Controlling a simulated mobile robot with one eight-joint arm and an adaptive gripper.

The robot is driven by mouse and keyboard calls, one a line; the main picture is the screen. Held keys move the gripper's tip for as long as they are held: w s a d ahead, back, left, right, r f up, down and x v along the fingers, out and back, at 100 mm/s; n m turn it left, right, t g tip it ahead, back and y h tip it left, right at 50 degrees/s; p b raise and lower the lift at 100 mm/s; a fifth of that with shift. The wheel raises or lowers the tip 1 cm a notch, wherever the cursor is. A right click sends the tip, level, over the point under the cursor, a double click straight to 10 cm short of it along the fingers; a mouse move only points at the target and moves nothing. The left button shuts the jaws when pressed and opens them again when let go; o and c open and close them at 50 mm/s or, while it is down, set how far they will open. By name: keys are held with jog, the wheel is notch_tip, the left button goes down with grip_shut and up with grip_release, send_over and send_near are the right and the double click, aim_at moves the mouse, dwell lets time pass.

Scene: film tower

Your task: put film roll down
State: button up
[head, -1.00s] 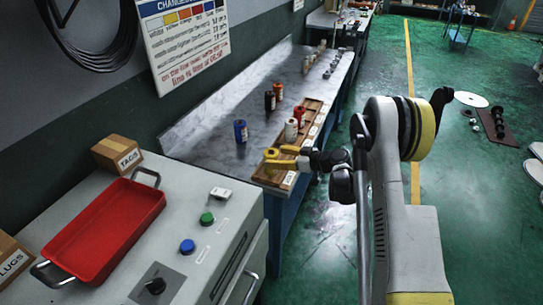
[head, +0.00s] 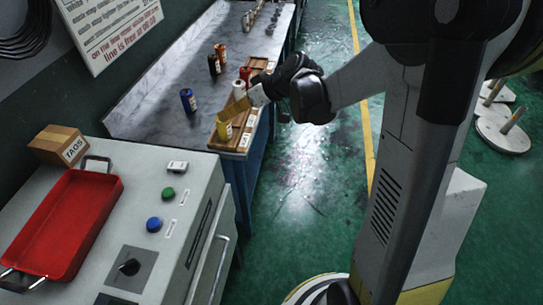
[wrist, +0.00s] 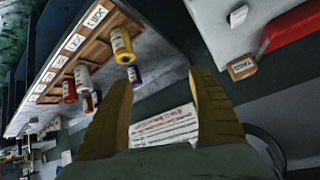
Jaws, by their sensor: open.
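A yellow film roll (head: 224,129) stands upright at the near end of the wooden rack (head: 235,141) on the bench. In the wrist view the yellow roll (wrist: 122,45) stands beyond and left of my fingers, apart from them. My gripper (head: 246,99) is open and empty, above the rack and a little behind the roll in the head view. Its two yellow fingers (wrist: 160,112) are spread wide in the wrist view. A red roll (head: 244,74) and a white roll (head: 239,90) stand farther along the rack, the white one partly hidden by my gripper.
A blue roll (head: 188,100), a black roll (head: 214,65) and an orange roll (head: 220,51) stand on the bench (head: 160,104) left of the rack. A red tray (head: 65,222) and a TAGS box (head: 58,145) sit on the grey cabinet (head: 143,180) nearby.

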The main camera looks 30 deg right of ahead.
jog(key=s+r+m+h, duration=0.2)
jog(key=s+h, duration=0.1)
jog(key=s, duration=0.9)
jog(key=s+r+m+h, duration=0.3)
jog(key=s, duration=1)
jog(key=shift+s+a, duration=0.3)
jog(key=shift+a, duration=0.1)
jog(key=shift+f, duration=0.1)
